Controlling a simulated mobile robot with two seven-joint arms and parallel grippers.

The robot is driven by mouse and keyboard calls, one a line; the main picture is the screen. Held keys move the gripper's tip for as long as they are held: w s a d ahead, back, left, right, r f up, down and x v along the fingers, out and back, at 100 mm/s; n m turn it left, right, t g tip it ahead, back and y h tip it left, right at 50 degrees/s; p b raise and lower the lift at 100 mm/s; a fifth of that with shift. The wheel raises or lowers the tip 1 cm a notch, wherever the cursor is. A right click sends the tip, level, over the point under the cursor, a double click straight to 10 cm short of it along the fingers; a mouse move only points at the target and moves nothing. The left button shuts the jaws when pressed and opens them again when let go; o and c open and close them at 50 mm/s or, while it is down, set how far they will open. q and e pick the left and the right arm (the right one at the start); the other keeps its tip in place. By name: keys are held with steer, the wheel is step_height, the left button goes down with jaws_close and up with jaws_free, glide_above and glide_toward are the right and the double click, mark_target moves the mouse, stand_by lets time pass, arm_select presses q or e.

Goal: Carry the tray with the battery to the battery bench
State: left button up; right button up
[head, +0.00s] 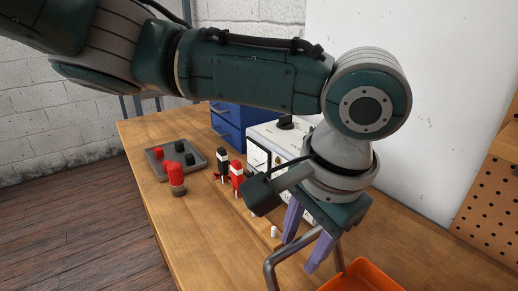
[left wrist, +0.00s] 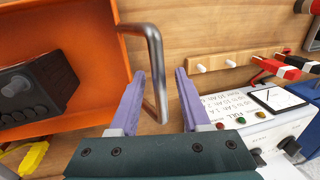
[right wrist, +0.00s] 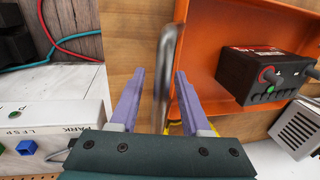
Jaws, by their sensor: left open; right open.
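The orange tray (head: 368,280) is at the bottom edge of the head view, mostly cut off. It also shows in the left wrist view (left wrist: 112,30) and the right wrist view (right wrist: 205,35). The dark battery (right wrist: 262,75) sits in the tray; part of it shows in the left wrist view (left wrist: 35,90). My left gripper (left wrist: 158,75) is open, with one metal tray handle (left wrist: 156,60) between its fingers. My right gripper (right wrist: 160,75) is open, with the other handle (right wrist: 166,65) between its fingers. Whether any finger touches a handle, I cannot tell.
A tester with a dial (left wrist: 280,97) and clamps (head: 236,175) stand beside the tray. A blue box (head: 228,125) and a grey parts tray (head: 160,171) are farther back on the wooden bench (head: 190,235). A white labelled box (right wrist: 45,130) and a grey ribbed box (right wrist: 300,125) are near my right gripper.

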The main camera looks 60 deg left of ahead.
steer(key=shift+r, duration=0.25)
arm_select(q)
step_height(320, 180, up, 10)
steer(key=d, duration=0.1)
steer(key=shift+d+f, duration=0.25)
steer(key=shift+d, duration=0.15)
arm_select(e)
step_height(320, 180, up, 11)
steer(key=d, duration=0.2)
steer(key=shift+d+r, duration=0.15)
steer(key=shift+r, duration=0.05)
